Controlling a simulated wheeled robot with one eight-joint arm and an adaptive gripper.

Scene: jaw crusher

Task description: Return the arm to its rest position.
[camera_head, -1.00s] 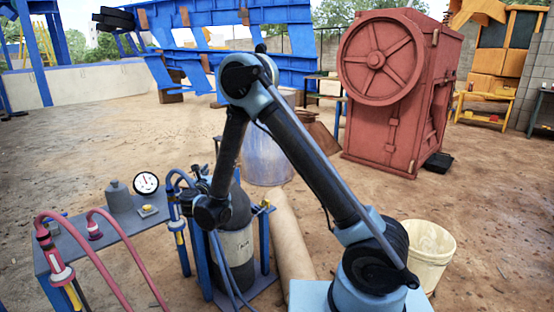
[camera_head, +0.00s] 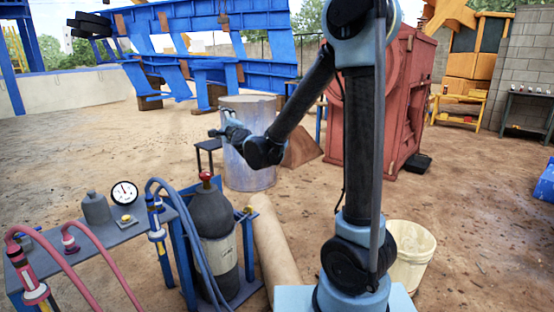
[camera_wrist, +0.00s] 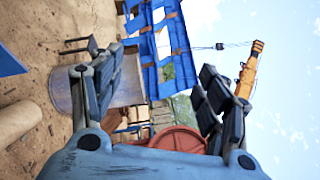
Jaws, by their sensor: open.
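My arm stands nearly upright at the right of centre in the head view, its elbow near the top edge and its forearm sloping down to the left. My gripper (camera_head: 226,130) is in front of the grey metal drum (camera_head: 250,165) and apart from the gas cylinder (camera_head: 212,225) below it. In the wrist view its two dark fingers (camera_wrist: 155,85) are spread wide with nothing between them. The red crusher (camera_head: 400,110) stands behind my arm, partly hidden by it; its round wheel (camera_wrist: 178,140) shows between the fingers in the wrist view.
A blue bench (camera_head: 115,235) with a pressure gauge (camera_head: 124,193) and red hoses is at lower left beside the cylinder. A cream bucket (camera_head: 412,255) stands right of my arm's base. A blue steel frame (camera_head: 215,50) is at the back. Open ground lies at left and right.

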